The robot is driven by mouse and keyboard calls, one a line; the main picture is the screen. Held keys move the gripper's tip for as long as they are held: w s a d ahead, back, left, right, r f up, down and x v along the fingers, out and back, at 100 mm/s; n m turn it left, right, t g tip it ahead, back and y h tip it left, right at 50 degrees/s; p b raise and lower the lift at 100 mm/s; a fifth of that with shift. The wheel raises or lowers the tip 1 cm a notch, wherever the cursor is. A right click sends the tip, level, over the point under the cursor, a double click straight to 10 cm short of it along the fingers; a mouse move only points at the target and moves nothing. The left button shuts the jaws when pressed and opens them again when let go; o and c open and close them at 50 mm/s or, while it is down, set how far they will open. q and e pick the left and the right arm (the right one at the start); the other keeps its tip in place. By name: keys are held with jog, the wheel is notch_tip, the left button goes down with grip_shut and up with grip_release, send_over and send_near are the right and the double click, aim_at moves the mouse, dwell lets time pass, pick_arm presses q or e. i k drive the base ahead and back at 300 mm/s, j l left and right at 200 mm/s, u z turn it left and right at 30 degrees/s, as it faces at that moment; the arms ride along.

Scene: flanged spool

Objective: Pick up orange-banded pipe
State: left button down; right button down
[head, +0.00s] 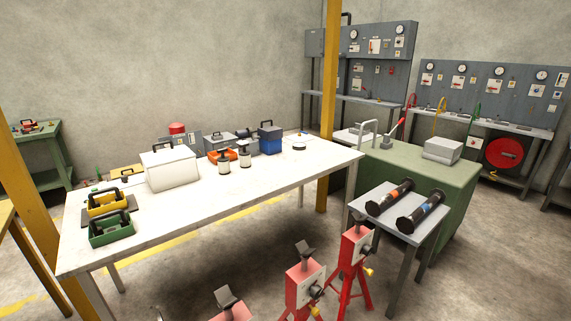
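The orange-banded pipe (390,197) is a black flanged spool with an orange band near its middle. It lies on its side on a small grey table (398,243) at the right. A second black flanged pipe (421,212) with a blue band lies beside it on the right, roughly parallel and apart from it. Neither of my grippers shows in the head view, so their state is hidden.
Red stands (353,262) stand in front of the small table, at the bottom. A long white table (250,203) with boxes fills the left and middle. A green bench (440,178) is close behind the pipes. A yellow post (328,110) rises behind the white table.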

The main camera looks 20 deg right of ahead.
aim_at(374, 209)
jog(key=z, duration=1.35)
jog(key=i+l+z, duration=0.55)
jog(key=i, duration=0.35)
jog(key=i+l+z, duration=0.25)
jog(key=i, duration=0.2)
jog(key=i+z, duration=0.3)
jog(key=i, duration=0.15)
jog(key=i+u, duration=0.3)
jog(key=i, duration=0.15)
jog(key=i+l+u, duration=0.2)
jog(key=i+u, duration=0.15)
jog(key=i+l+u, duration=0.3)
jog(key=i, duration=0.2)
